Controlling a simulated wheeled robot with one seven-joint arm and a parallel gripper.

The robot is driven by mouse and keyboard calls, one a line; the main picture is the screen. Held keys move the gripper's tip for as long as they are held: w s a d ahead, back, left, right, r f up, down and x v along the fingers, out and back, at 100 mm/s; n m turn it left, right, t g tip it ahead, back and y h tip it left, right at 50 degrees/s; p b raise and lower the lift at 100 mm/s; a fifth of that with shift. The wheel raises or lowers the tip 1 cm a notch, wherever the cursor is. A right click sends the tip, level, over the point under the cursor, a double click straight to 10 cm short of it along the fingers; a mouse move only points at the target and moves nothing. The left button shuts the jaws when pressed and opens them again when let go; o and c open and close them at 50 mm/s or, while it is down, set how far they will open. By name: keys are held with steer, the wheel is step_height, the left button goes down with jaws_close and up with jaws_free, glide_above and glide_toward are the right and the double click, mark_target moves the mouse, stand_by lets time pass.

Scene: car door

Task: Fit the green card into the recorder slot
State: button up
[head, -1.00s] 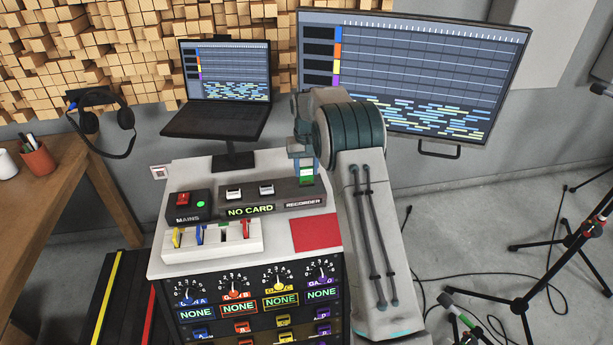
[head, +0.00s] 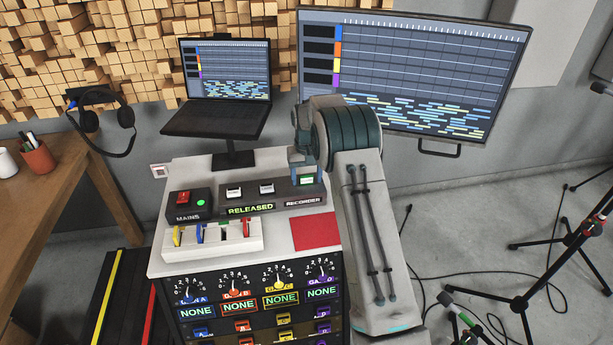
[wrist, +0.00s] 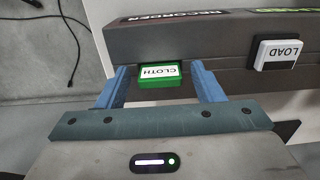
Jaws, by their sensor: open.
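The green card (head: 307,181) stands in the slot at the right end of the dark recorder (head: 262,201), low, with only its top part showing. In the wrist view the green card (wrist: 158,84) shows a white label reading CLOTH, and its lower part is hidden in the recorder (wrist: 190,42). My gripper (wrist: 159,72) is open, with one blue finger on each side of the card and a gap visible to the left one. In the head view my gripper (head: 302,170) is partly hidden by my arm. The recorder display (head: 250,209) reads RELEASED.
A LOAD button (wrist: 279,52) sits on the recorder beside the right finger. A mains box (head: 188,204), a white slider panel (head: 213,240) and a red square (head: 315,232) share the console top. A laptop (head: 217,120) and large monitor (head: 410,75) stand behind.

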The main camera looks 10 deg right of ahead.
mark_target(307, 176)
step_height(307, 176, up, 12)
steer(key=s+r, duration=0.7)
steer(key=s, duration=0.1)
steer(key=s+f+t, duration=0.1)
steer(key=s+t, duration=0.1)
steer(key=s, duration=3)
steer(key=shift+s+f+t, duration=0.15)
steer(key=shift+s+t, duration=0.1)
steer(key=shift+t, duration=0.05)
steer(key=shift+a, duration=0.1)
